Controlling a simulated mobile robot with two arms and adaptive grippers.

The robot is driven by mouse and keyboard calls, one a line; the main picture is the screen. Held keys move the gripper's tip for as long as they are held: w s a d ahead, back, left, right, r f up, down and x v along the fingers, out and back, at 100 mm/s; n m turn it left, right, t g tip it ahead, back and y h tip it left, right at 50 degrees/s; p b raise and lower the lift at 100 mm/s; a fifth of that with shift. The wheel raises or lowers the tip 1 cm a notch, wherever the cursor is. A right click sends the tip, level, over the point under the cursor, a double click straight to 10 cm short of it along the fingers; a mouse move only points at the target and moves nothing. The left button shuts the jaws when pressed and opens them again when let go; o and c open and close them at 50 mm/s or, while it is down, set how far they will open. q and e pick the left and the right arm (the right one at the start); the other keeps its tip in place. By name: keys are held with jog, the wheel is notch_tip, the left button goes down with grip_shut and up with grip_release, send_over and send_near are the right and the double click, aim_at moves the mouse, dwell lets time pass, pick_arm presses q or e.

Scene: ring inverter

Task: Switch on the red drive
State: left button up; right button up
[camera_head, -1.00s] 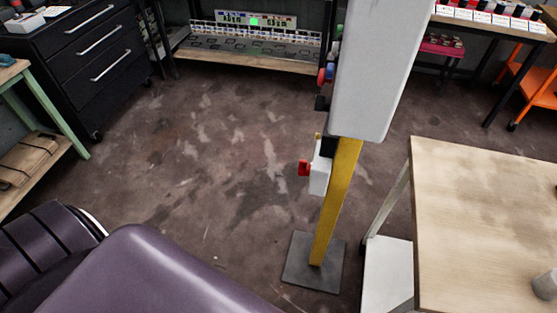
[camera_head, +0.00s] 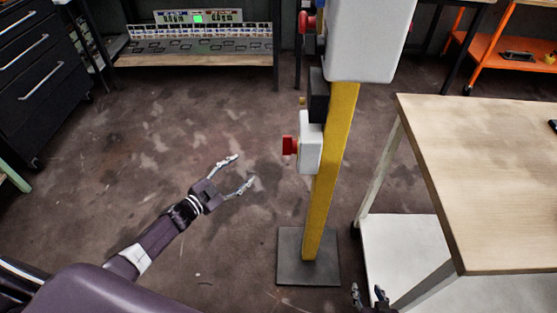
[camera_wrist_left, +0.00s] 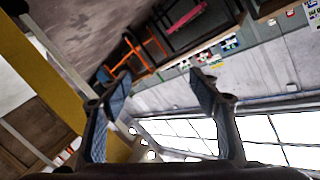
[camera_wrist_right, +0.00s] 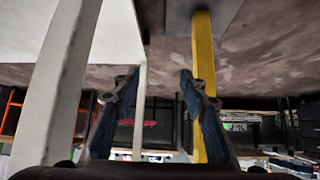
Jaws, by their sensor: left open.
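A red knob (camera_head: 289,145) sticks out from the left side of a white box (camera_head: 311,142) on a yellow post (camera_head: 332,175). Higher up, another red knob (camera_head: 306,22) sits at the left side of a larger white cabinet (camera_head: 368,40); its front is turned away from me. My left gripper (camera_head: 243,170) is open and empty, left of the post and apart from the lower red knob. Its spread fingers show in the left wrist view (camera_wrist_left: 160,82). My right gripper (camera_head: 368,291) is at the bottom edge, and the right wrist view (camera_wrist_right: 159,78) shows it open and empty.
The post stands on a dark base plate (camera_head: 309,256). A wooden-topped table (camera_head: 490,170) stands close to its right. A black drawer cabinet (camera_head: 45,75) is at the left, and a shelf with a panel (camera_head: 200,45) is at the back. The floor left of the post is clear.

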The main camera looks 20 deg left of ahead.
pick_arm(q)
jog(key=w+d+r+m+h+b, duration=0.1)
jog(key=w+r+m+h+b, duration=0.15)
jog(key=r, duration=0.25)
jog(key=w+d+r+m+h+b, duration=0.1)
jog(key=d+r+m+h+b, duration=0.1)
jog(key=r+m+h, duration=0.25)
pick_arm(e)
jog(key=w+a+r+t, duration=0.2)
jog(key=w+r+t, duration=0.1)
jog(key=w+r, duration=0.3)
pick_arm(q)
jog(key=m+g+h+b, duration=0.5)
jog(key=m+g+b, duration=0.3)
jog(key=m+g, duration=0.3)
send_near(290, 146)
jog(key=w+d+m, duration=0.1)
jog(key=w+d, duration=0.1)
jog(key=d, duration=0.5)
jog(key=shift+f+t, duration=0.2)
jog(key=shift+t, duration=0.1)
pick_arm(e)
notch_tip(290, 146, up, 26)
jog(key=t+y, duration=0.2)
jog(key=t, duration=0.5)
jog(key=shift+a+y, duration=0.4)
jog(key=shift+a, duration=0.05)
